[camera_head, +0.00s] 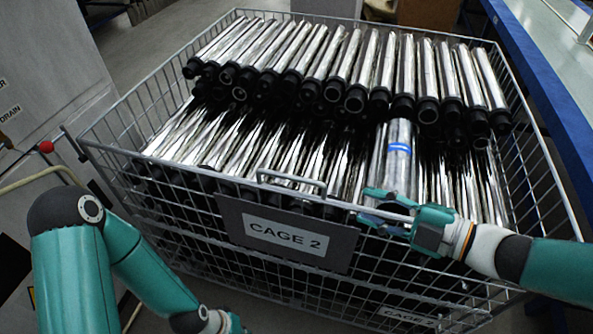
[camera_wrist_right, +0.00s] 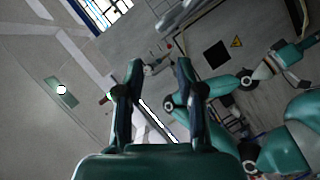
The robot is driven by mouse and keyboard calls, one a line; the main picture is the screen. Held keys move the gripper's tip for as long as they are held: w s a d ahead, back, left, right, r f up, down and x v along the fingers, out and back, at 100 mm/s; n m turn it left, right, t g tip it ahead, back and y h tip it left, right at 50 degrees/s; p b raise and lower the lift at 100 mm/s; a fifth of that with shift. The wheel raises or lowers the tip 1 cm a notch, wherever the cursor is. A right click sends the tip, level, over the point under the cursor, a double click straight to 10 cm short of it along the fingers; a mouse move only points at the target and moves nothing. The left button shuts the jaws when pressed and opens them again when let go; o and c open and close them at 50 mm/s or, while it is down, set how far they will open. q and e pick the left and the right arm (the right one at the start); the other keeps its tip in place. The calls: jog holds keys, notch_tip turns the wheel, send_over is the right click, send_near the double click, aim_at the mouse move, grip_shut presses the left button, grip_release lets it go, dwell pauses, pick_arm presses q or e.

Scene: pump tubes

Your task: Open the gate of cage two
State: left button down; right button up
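The wire cage labelled CAGE 2 (camera_head: 287,237) stands in front of me in the head view. Its front gate carries the dark label plate and a raised metal handle (camera_head: 292,183) at its top edge. My right gripper (camera_head: 368,206) is at the gate's top rail, right of the handle.
Shiny metal tubes with black ends (camera_head: 330,75) fill the cage in layers. A grey cabinet with a red knob (camera_head: 46,147) is at the left. A blue-edged table (camera_head: 545,85) runs along the right.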

aim_at(305, 182)
jog(key=x, duration=1.6)
jog(key=shift+a, duration=0.3)
grip_shut()
